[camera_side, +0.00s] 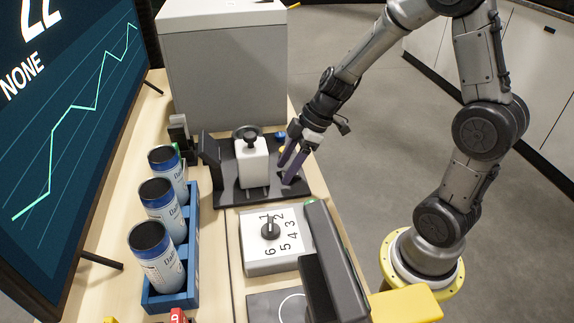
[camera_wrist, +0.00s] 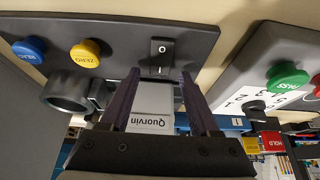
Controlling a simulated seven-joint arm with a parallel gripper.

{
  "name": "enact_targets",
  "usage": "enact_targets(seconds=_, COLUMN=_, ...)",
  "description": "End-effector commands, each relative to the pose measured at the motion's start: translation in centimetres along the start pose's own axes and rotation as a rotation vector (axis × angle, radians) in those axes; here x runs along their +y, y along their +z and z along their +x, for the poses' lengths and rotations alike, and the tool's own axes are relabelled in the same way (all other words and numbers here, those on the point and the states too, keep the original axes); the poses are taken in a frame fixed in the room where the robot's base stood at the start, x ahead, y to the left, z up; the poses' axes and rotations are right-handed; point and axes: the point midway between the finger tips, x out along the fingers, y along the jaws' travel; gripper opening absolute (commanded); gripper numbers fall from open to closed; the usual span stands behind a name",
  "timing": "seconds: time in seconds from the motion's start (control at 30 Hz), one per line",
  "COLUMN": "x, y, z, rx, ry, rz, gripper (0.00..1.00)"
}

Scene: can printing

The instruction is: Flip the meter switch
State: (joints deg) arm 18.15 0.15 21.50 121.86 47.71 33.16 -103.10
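The meter switch (camera_wrist: 163,57) is a small black rocker marked with a line and an O, set in a dark panel (camera_wrist: 120,25) in the wrist view. The same dark base (camera_side: 230,195) shows in the side view, with a white box (camera_side: 252,168) and a black round piece on it. My gripper (camera_wrist: 160,76) has two dark purple fingers, parted and empty, one on each side of the switch in the picture. In the side view my gripper (camera_side: 288,172) points down over the base's right part. Whether the fingers touch the panel is unclear; the switch is hidden there.
A blue button (camera_wrist: 29,50) and a yellow button (camera_wrist: 86,53) share the panel. A numbered dial box (camera_side: 275,262) stands nearer the side camera. A blue rack (camera_side: 193,245) of cans is at left. A large grey box (camera_side: 222,75) stands behind.

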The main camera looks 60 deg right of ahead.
Motion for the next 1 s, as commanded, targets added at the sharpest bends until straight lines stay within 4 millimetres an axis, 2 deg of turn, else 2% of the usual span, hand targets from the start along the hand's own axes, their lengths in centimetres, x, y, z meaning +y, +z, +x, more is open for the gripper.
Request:
enact_targets(seconds=0.23, x=0.1, y=0.0, z=-0.2, rx=0.000, ry=0.003, rz=0.000, gripper=0.62)
enact_targets(seconds=0.37, x=0.2, y=-0.1, z=-1.4, rx=0.004, ry=0.006, rz=-0.002, gripper=0.62)
enact_targets(seconds=0.8, x=0.2, y=0.0, z=-10.4, rx=0.002, ry=0.008, rz=-0.001, gripper=0.62)
enact_targets(seconds=1.0, x=0.1, y=0.0, z=-13.0, rx=0.001, ry=0.004, rz=0.001, gripper=0.62)
